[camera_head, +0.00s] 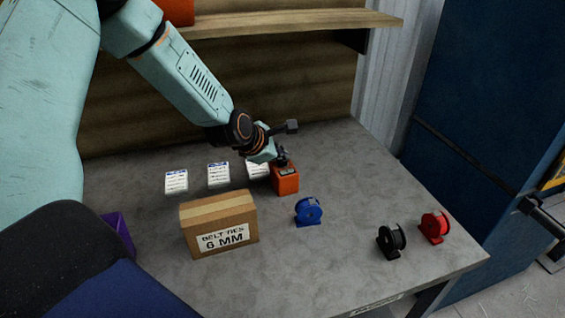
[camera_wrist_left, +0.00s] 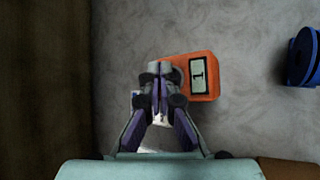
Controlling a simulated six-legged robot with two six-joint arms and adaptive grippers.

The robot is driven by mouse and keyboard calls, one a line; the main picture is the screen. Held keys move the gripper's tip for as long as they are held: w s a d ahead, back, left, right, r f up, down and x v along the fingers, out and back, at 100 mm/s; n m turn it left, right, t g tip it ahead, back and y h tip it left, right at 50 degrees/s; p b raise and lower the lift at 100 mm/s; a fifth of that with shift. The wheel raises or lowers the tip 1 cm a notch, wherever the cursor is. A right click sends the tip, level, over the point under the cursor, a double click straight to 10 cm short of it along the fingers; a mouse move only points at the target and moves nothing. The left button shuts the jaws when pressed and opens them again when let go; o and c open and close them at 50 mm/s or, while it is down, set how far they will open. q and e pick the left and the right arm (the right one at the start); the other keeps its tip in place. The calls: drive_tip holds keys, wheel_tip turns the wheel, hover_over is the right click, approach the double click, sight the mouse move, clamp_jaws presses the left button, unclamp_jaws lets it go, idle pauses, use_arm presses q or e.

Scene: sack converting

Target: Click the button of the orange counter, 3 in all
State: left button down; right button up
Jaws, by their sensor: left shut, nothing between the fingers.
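The orange counter (camera_head: 285,180) stands on the grey table toward the back. It also shows in the left wrist view (camera_wrist_left: 207,90), where its display (camera_wrist_left: 198,74) reads 1. My left gripper (camera_head: 283,160) is shut and empty. Its fingertips are over the counter's top in the head view. In the left wrist view the gripper (camera_wrist_left: 157,70) covers the left end of the counter, so the button is hidden. I cannot tell whether the fingertips touch it. My right gripper is not in view.
A cardboard box (camera_head: 220,224) labelled "BELT TIES 6 MM" stands in front left of the counter. Spools, blue (camera_head: 308,211), black (camera_head: 391,241) and red (camera_head: 435,227), stand to the right. White printed cards (camera_head: 218,174) lie behind the box. A shelf (camera_head: 290,22) hangs above the back.

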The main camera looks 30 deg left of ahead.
sight(280, 163)
use_arm(q)
drive_tip(key=shift+f+b, duration=0.35)
drive_tip(key=shift+b, duration=0.05)
idle(0.4)
drive_tip(key=shift+r, duration=0.15)
drive_tip(key=shift+r+p, duration=0.75)
drive_tip(key=shift+r, duration=0.1)
drive_tip(key=shift+r, duration=0.1)
wheel_tip(280, 163, up, 5)
drive_tip(key=p, duration=0.4)
idle(0.6)
idle(1.3)
